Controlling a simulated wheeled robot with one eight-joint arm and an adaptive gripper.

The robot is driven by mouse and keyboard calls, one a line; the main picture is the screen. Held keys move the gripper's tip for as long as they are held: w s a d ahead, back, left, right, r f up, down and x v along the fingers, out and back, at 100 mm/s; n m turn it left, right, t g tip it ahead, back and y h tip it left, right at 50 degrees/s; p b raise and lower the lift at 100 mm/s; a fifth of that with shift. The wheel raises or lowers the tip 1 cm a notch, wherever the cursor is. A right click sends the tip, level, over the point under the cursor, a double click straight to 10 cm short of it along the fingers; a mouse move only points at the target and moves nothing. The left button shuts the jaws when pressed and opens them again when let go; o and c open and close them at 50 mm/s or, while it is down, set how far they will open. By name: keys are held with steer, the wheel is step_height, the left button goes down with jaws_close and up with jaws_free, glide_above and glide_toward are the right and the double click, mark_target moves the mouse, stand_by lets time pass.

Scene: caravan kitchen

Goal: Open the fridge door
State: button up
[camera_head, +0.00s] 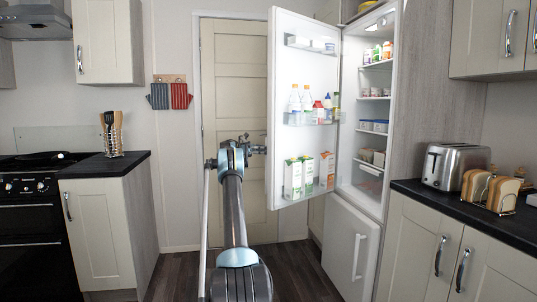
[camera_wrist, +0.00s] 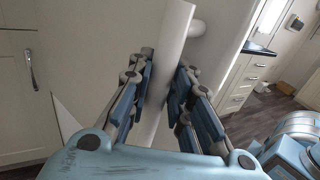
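The fridge door (camera_head: 302,100) stands wide open in the head view, swung out to the left with its inner shelves of bottles and cartons facing me. The fridge cabinet (camera_head: 338,182) shows its lit shelves to the right. My gripper (camera_head: 257,149) is at the door's outer left side. In the wrist view, the white bar handle (camera_wrist: 180,22) runs between the two fingers of my gripper (camera_wrist: 165,76). The fingertips close in on both sides of the bar and look in contact with it. The handle is hidden behind the door in the head view.
A closed lower fridge door (camera_head: 350,240) is below. A counter with a toaster (camera_head: 456,166) and bread rack (camera_head: 490,190) is at right. A stove (camera_head: 38,215) and cabinet (camera_head: 100,235) are at left. The floor (camera_head: 180,275) between is clear; a cream door (camera_head: 235,85) is behind.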

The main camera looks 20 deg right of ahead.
steer(key=shift+o, duration=1.4)
